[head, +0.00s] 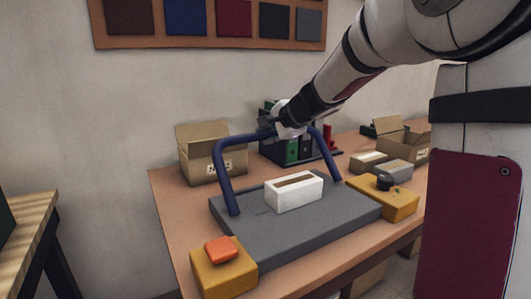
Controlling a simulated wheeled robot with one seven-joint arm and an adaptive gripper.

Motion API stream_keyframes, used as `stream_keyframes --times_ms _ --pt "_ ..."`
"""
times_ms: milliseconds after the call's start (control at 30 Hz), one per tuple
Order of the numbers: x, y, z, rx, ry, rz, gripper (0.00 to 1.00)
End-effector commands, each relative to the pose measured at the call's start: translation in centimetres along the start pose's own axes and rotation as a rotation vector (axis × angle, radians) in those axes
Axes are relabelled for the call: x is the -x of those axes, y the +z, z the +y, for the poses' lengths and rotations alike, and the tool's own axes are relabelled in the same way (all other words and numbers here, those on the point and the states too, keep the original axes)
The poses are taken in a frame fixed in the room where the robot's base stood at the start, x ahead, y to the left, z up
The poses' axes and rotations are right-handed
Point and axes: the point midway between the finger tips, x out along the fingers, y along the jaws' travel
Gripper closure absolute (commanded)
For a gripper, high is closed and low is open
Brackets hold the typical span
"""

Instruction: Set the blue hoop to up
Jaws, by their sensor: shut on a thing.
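The blue hoop (225,172) is a bent tube over a grey base (285,234) on the table. Its two legs rise from the base, with the bar across the top, so it stands raised and leans somewhat to the back. My gripper (272,128) is at the top bar, near its middle, and is shut on it. The fingers are small here and partly hidden by the wrist.
A white slotted block (294,192) sits on the base below the hoop. Cardboard boxes (203,153) and a dark rack (305,150) stand behind.

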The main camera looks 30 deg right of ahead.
Motion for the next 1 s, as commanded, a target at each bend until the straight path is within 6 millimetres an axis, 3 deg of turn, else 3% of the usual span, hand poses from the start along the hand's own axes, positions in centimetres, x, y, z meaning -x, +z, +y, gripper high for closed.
stream_keyframes --times_ms 233,567,1000 --pt "1.2 -0.1 0.2 -0.002 -0.092 0.002 1.0" --pt "3.5 -0.1 0.2 0.0 -0.083 0.0 1.0" --pt "8.8 -0.1 2.1 -0.002 -0.074 -0.003 1.0"
